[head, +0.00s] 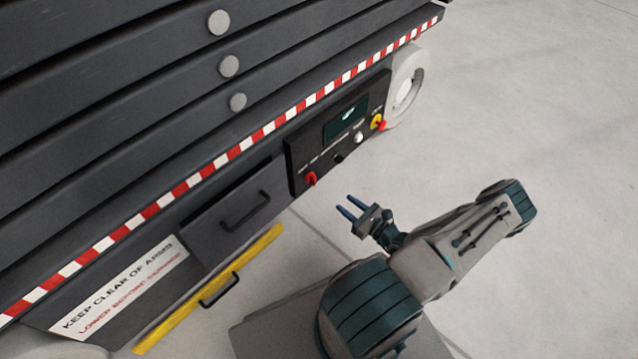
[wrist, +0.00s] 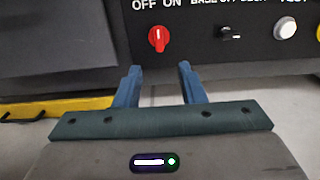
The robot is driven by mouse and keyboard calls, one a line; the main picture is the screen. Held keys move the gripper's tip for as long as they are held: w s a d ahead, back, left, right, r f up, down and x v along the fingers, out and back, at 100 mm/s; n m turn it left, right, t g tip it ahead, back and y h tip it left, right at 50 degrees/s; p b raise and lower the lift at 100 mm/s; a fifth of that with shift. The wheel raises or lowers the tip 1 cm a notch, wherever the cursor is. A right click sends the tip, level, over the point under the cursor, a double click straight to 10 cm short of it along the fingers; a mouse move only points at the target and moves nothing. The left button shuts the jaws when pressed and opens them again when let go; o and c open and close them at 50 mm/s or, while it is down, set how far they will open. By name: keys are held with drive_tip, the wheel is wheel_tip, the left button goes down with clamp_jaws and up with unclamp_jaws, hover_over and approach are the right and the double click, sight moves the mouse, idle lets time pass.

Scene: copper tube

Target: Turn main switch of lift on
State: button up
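The lift's dark control panel (head: 338,131) is on its side. The main switch is a red rotary knob (head: 311,178) at the panel's left end. In the wrist view the red knob (wrist: 158,39) sits under the labels OFF and ON. Its white mark looks upright, but I cannot tell which label it points to. My gripper (head: 347,206) is in front of and below the panel, apart from it. In the wrist view the blue fingers (wrist: 159,68) are spread with nothing between them, just below the knob.
The panel also holds a black switch (wrist: 226,33), a white button (wrist: 285,28) and a red-and-yellow emergency stop (head: 378,122). A drawer with a black handle (head: 245,210) and a yellow bar (head: 212,287) are left of the panel. The floor (head: 520,110) at right is clear.

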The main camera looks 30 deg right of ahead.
sight(316, 181)
drive_tip(key=b+x, duration=0.4)
drive_tip(key=x, duration=0.9)
clamp_jaws()
